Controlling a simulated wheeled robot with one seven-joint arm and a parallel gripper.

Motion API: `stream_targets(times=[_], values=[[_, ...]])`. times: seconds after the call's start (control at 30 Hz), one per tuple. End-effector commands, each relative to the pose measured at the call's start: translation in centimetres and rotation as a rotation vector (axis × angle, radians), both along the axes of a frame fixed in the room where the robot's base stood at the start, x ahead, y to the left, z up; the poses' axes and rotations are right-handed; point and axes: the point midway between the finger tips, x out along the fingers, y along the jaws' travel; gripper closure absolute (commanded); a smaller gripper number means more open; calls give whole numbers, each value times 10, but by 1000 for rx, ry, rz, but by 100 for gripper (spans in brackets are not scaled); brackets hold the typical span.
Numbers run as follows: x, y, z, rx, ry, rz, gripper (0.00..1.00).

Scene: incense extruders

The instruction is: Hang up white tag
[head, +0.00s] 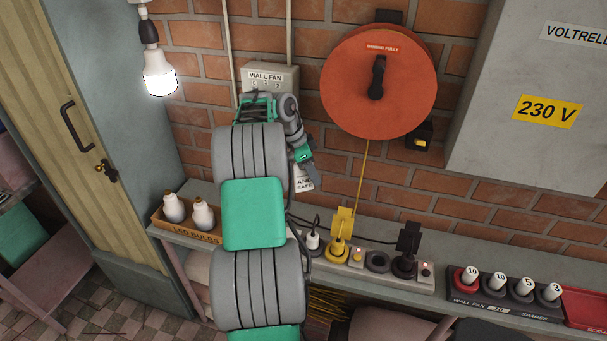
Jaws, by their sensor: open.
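A white tag (304,186) with dark lettering, of which "AND SAFE" can be read, shows in the head view against the brick wall above the bench. My arm and gripper cover part of it, and what holds it up is hidden. My gripper (311,180) is open and points down and to the right, overlapping the tag in the picture. I cannot tell whether it touches the tag. A grey switch box labelled "WALL FAN" (283,74) is on the wall above my wrist, its lower part hidden.
An orange reel (345,85) hangs on the wall, its yellow cord (364,175) running down to a yellow plug (341,225) in a socket strip. A box of LED bulbs (175,228) stands left. A lit bulb (160,78) hangs upper left. A fuse rack (500,303) sits right.

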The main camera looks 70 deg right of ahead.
Motion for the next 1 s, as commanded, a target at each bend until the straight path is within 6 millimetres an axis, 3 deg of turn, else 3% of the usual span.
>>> stream_targets(times=[0.03,0.4,1.0], values=[[-5,4,-6,4,9,-6,67],[7,32,10,-16,10,13,67],[8,33,14,-19,7,14,67]])
